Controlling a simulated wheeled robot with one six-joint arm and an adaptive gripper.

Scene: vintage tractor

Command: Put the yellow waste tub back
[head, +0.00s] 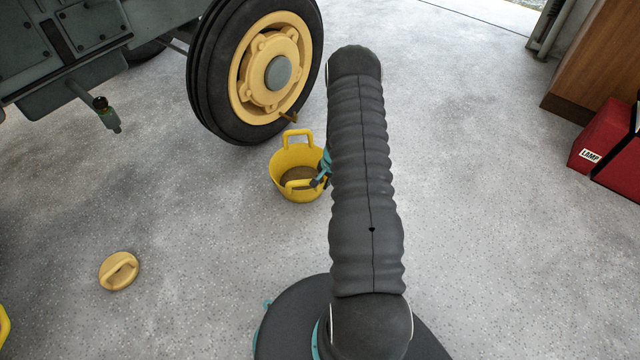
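The yellow waste tub (281,181) stands upright in the head view, near the tractor's front wheel. It has raised loop handles at the back and front, and something brown lies in its bottom. My gripper (321,173) shows as a small teal and dark part at the tub's right rim, close to the front handle. My dark sleeved arm hides most of it. I cannot tell whether its fingers are closed on the tub or only beside it. Whether the tub touches the floor is also unclear.
A tractor wheel (205,85) with a yellow hub stands behind the tub. A round yellow lid-like piece with a handle (119,271) lies on the floor at left. A yellow object (3,325) is cut off at the left edge. A red case (606,150) stands at right. Much grey floor is clear.

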